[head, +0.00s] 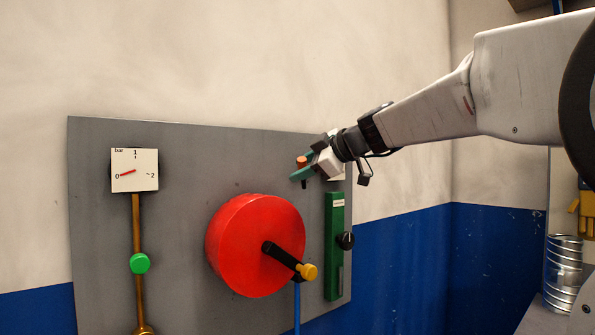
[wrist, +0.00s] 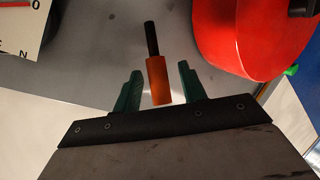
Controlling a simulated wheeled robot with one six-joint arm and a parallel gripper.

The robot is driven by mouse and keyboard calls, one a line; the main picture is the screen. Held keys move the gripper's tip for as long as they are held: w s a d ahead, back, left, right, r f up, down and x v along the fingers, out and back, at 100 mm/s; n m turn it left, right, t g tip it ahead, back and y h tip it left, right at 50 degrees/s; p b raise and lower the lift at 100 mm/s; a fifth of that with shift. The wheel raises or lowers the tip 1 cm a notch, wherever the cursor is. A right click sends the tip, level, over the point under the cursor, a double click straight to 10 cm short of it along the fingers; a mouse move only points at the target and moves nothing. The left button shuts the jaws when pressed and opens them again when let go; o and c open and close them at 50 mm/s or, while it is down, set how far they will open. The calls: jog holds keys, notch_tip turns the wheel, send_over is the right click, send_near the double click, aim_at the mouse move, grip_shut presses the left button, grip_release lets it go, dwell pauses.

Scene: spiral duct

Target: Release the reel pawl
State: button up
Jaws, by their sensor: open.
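A lever with an orange grip and a black stem, which I take for the reel pawl (wrist: 157,80), sticks out from the grey panel; only a bit of its grip (head: 301,161) shows in the head view. My gripper (head: 301,167) is open at the panel's upper right. In the wrist view its green fingers (wrist: 158,78) stand on either side of the orange grip, with a gap on both sides. The red reel (head: 238,250) is below and left of my gripper in the head view, and at the upper right in the wrist view.
The reel has a black crank (head: 279,257) with a yellow knob (head: 307,272). A green slotted block (head: 333,270) with a black knob (head: 345,240) is mounted below my gripper. A pressure gauge (head: 134,169) and a green knob (head: 140,263) are at the left.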

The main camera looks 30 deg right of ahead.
jog(key=v, duration=0.6)
jog(key=shift+w, duration=0.1)
jog(key=s+a+f+m+g+h, duration=0.1)
jog(key=s+a+f+m+g, duration=0.25)
jog(key=s+f+m, duration=0.45)
jog(key=s+a+f+m+g+h, duration=0.15)
jog(key=s+f+m+g, duration=0.25)
jog(key=f, duration=0.8)
jog(key=s+a+f+g+h, duration=0.1)
jog(key=s+a+f+g, duration=0.1)
jog(key=s+f, duration=0.4)
jog(key=s+a+f+m+g+h, duration=0.1)
jog(key=s+a+f+g+h, duration=0.1)
jog(key=s+f, duration=0.5)
jog(key=s+a, duration=0.1)
jog(key=s, duration=0.3)
jog(key=shift+s+f, duration=0.25)
jog(key=shift+s, duration=0.05)
